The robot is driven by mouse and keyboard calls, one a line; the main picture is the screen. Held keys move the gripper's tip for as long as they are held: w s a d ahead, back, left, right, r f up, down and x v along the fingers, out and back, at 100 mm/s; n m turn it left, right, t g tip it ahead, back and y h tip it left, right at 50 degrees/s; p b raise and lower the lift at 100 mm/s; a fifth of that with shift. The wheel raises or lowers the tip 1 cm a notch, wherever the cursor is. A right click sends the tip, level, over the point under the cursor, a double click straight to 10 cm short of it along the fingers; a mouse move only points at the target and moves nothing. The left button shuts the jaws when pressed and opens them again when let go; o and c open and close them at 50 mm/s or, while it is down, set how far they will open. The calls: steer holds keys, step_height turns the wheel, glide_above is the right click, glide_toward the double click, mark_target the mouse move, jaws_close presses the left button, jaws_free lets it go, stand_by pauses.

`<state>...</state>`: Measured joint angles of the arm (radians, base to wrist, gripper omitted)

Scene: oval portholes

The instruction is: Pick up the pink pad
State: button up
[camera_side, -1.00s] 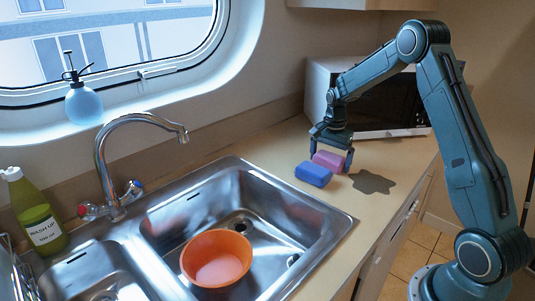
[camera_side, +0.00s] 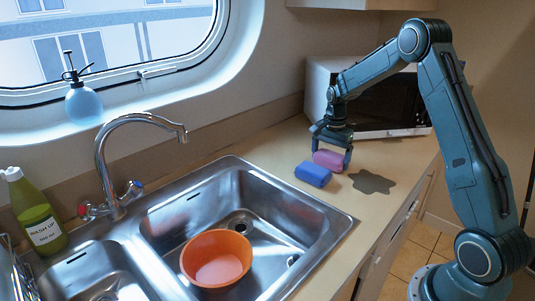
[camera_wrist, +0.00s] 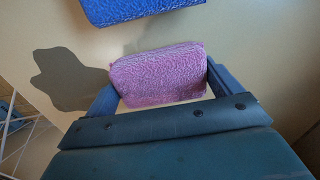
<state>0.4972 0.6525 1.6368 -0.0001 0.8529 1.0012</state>
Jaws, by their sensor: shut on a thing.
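The pink pad (camera_side: 328,160) is a rounded block at the back of the counter, behind the blue pad (camera_side: 313,174). My gripper (camera_side: 331,155) is over the pink pad with one finger at each end, shut on it. In the wrist view the pink pad (camera_wrist: 160,76) fills the space between the two fingers of my gripper (camera_wrist: 160,84). The blue pad (camera_wrist: 135,8) shows at the top of that view, apart from the pink one. I cannot tell whether the pink pad is touching the counter or just above it.
A microwave (camera_side: 390,108) stands behind my gripper. A steel sink (camera_side: 330,222) with an orange bowl (camera_side: 217,260) is to the left. A dark flat patch (camera_side: 372,183), like a shadow, lies on the counter right of the pads. The front counter strip is clear.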

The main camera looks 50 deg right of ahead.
mark_target(333, 155)
step_height(333, 155, up, 20)
steer(key=shift+f, duration=0.25)
stand_by(0.3)
stand_by(0.3)
steer(key=o, duration=0.3)
steer(key=shift+c, duration=1.1)
steer(key=s+d+f, duration=0.1)
steer(key=s+f, duration=1)
steer(key=s, duration=0.3)
steer(key=shift+m, duration=0.4)
steer(key=shift+f, duration=0.2)
steer(key=shift+f, duration=3.75)
